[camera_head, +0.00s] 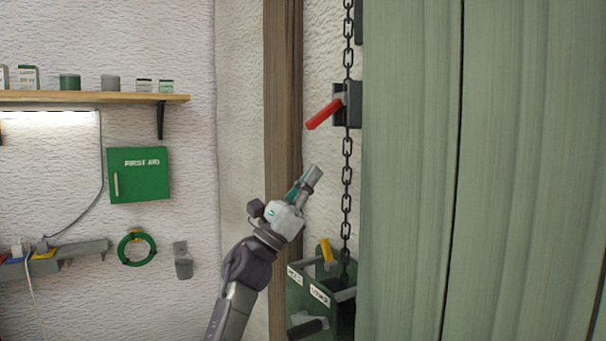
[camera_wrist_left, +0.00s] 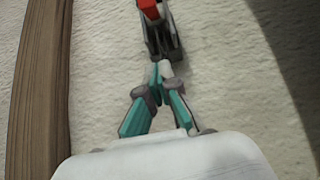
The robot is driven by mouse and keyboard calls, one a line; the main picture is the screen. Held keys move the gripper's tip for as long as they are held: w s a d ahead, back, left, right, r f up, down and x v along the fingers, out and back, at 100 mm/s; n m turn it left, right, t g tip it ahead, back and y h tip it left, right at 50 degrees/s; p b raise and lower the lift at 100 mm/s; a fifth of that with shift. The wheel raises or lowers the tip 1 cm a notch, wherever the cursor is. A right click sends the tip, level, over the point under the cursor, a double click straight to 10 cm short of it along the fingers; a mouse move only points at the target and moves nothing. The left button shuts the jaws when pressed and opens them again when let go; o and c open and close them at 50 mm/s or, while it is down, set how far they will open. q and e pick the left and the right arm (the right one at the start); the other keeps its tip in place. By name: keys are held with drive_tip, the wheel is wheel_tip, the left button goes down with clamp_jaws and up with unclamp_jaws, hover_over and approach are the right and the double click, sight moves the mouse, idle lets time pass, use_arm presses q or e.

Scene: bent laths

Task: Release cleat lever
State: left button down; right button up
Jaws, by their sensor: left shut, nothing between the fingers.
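The cleat (camera_head: 349,105) is a dark block on the wall with a chain (camera_head: 347,165) running vertically through it. Its red lever (camera_head: 324,114) sticks out to the left and points downward. My left gripper (camera_head: 314,174) is shut and empty, below the lever and apart from it, left of the chain. In the left wrist view the shut fingertips (camera_wrist_left: 160,70) point toward the dark cleat (camera_wrist_left: 162,40) and the red lever (camera_wrist_left: 148,8), which is cut by the top edge. My right gripper is in neither view.
A wooden post (camera_head: 283,90) stands left of the chain, and a green panelled surface (camera_head: 415,170) fills the right. A green box (camera_head: 300,290) with tools sits below the chain. A shelf (camera_head: 120,97), first aid box (camera_head: 139,175) and green ring (camera_head: 137,262) are at left.

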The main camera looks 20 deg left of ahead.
sight(327, 112)
use_arm(q)
wheel_tip(327, 112, up, 8)
drive_tip(key=w+p, duration=0.1)
drive_tip(key=p, duration=0.4)
drive_tip(key=shift+d, duration=0.45)
drive_tip(key=shift+w+f, duration=0.1)
